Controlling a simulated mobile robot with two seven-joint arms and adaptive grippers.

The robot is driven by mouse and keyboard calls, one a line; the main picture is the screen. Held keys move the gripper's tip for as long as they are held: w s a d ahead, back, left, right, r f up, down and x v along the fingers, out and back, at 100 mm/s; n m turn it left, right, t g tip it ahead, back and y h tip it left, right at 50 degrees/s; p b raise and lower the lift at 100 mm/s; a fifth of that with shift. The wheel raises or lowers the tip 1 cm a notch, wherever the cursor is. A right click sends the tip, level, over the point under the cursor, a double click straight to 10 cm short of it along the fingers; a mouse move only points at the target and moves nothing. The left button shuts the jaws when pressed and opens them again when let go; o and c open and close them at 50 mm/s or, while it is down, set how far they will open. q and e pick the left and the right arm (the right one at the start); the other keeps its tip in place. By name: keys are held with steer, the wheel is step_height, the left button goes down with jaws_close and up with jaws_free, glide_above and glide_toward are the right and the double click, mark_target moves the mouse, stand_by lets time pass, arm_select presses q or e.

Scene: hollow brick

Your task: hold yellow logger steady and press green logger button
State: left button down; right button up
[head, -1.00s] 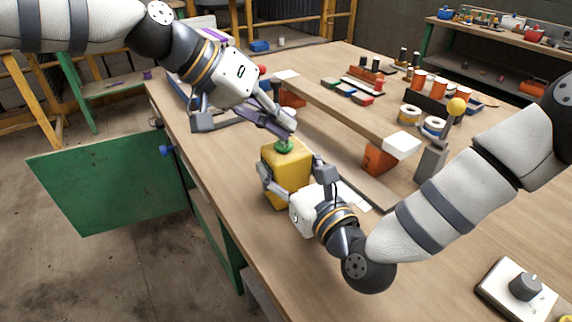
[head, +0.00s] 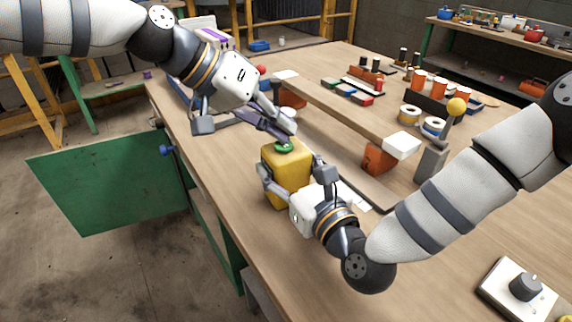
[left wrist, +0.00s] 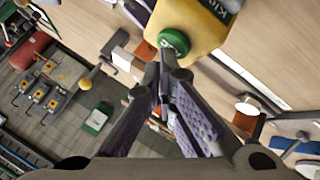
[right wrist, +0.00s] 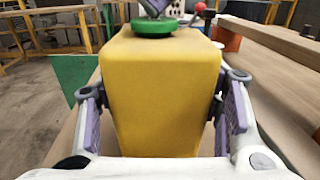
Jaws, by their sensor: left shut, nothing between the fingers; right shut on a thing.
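The yellow logger (head: 287,178) is a rounded yellow block standing upright near the table's left edge. Its green button (head: 284,147) is on top and also shows in the left wrist view (left wrist: 174,41). My right gripper (head: 290,184) is shut around the logger; the right wrist view shows one finger on each side of the yellow body (right wrist: 163,95). My left gripper (head: 286,138) is shut and empty, its fingertips right at the top of the button. They appear to touch it; I cannot tell whether the button is pushed down.
A beam (head: 345,115) with a white end lies behind the logger on orange supports (head: 378,158). Tape rolls (head: 410,114) and spools stand farther back. A white box with a grey knob (head: 524,287) is at front right. The front tabletop is largely clear.

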arm_select(q)
steer(key=shift+f, duration=0.25)
steer(key=shift+r, duration=3.5)
arm_select(e)
steer(key=o, duration=1.5)
